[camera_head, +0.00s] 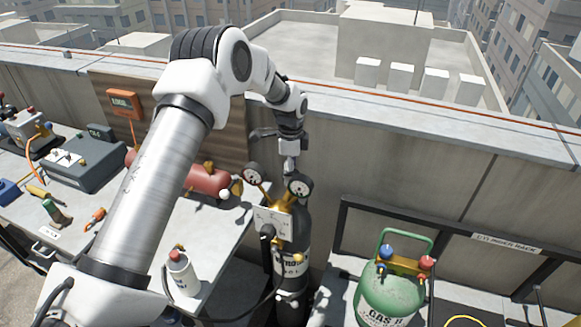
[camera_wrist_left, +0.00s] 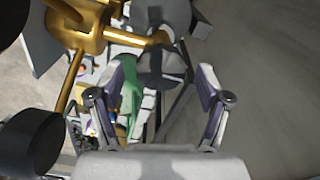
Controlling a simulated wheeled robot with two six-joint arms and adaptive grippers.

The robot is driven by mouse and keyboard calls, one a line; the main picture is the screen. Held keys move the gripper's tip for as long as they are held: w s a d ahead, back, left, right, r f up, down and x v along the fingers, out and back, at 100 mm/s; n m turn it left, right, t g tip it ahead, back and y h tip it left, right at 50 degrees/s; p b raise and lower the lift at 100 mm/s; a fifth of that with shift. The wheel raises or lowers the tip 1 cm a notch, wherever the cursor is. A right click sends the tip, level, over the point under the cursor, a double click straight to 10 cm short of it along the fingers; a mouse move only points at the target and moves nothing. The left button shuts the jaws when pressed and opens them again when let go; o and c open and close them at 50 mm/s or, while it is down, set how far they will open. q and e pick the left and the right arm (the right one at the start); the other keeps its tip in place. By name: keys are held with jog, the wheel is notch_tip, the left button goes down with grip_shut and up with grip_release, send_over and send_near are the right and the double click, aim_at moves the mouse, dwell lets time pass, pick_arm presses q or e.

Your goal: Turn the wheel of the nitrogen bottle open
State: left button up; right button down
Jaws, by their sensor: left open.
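The nitrogen bottle (camera_head: 296,262) is a dark cylinder with a pale label, standing upright beside the bench. A brass regulator with two round gauges (camera_head: 299,186) sits at its top. My left gripper (camera_head: 290,160) is just above the bottle's top, pointing down. In the left wrist view its two fingers are spread (camera_wrist_left: 162,78), with nothing held between them. A grey rounded part (camera_wrist_left: 162,62), possibly the bottle's wheel or top, lies beyond the fingertips next to the brass regulator (camera_wrist_left: 88,38). I cannot tell whether the fingers touch it. The wheel is not clear in the head view.
A green gas cylinder (camera_head: 389,290) stands at the right by a cylinder rack (camera_head: 470,237). A bench at left holds a red tank (camera_head: 203,180), a white bottle (camera_head: 183,273) and a grey case (camera_head: 88,160). A parapet wall (camera_head: 425,150) runs behind.

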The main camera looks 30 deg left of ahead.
pick_arm(q)
jog(key=shift+w+f, duration=0.15)
jog(key=shift+f, duration=0.15)
jog(key=shift+r, duration=0.1)
jog(key=c, duration=1.2)
